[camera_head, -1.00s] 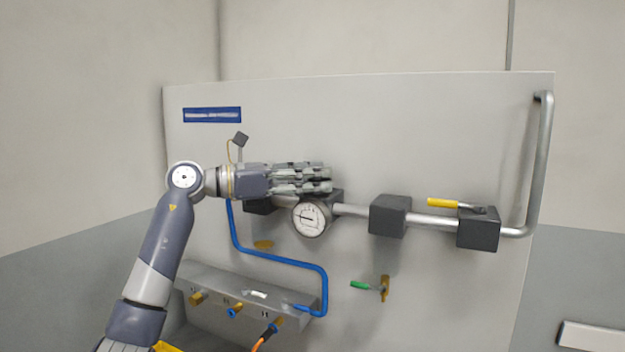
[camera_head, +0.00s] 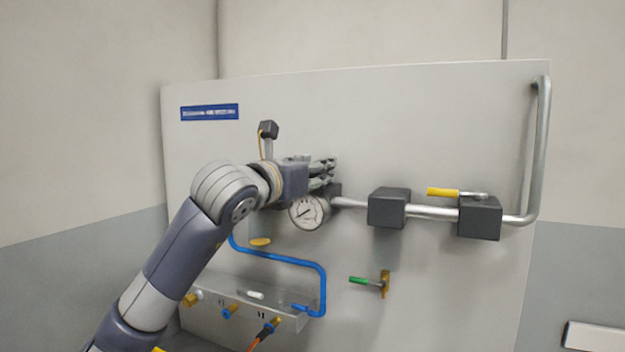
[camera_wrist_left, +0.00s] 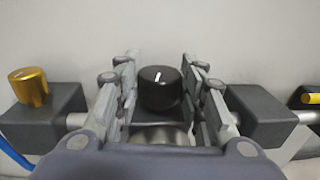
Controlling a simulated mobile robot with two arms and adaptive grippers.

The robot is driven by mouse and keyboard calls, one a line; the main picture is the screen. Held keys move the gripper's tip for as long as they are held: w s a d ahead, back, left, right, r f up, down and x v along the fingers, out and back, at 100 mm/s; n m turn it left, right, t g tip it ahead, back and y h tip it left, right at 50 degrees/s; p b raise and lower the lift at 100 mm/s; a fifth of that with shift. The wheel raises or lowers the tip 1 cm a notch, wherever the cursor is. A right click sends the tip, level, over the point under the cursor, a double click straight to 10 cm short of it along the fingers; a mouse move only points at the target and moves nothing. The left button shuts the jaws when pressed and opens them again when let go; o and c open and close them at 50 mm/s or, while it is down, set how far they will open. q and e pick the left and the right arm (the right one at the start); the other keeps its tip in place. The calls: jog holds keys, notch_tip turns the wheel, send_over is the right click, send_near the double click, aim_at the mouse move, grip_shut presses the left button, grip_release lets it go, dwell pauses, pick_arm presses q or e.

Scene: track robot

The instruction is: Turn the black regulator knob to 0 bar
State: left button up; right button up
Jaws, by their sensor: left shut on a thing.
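The black regulator knob (camera_wrist_left: 159,86) stands between the fingers of my left gripper (camera_wrist_left: 160,72) in the left wrist view. A white mark on its top points towards the top of the picture, leaning slightly right. In the head view my left gripper (camera_head: 327,174) is at the regulator from the left, and its fingers hide the knob. It is shut on the knob. The round white pressure gauge (camera_head: 309,212) is just below the fingers. Its needle points to the lower left; the figures are too small to read. My right gripper is not in view.
A steel pipe (camera_head: 432,212) runs right through dark blocks to a yellow-handled valve (camera_head: 443,192). A green-handled valve (camera_head: 358,280) and a blue hose (camera_head: 290,259) are lower on the panel. A gold knob (camera_wrist_left: 29,86) stands left of the gripper.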

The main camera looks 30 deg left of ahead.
pick_arm(q)
jog(key=shift+d+n+y+b, duration=0.2)
jog(key=shift+n+y+b, duration=1.1)
jog(key=shift+y, duration=0.8)
jog(key=o, duration=1.1)
jog(key=shift+s, duration=0.15)
jog(key=v, duration=1.1)
jog(key=shift+s+d+r, duration=0.2)
jog(key=shift+s, duration=0.1)
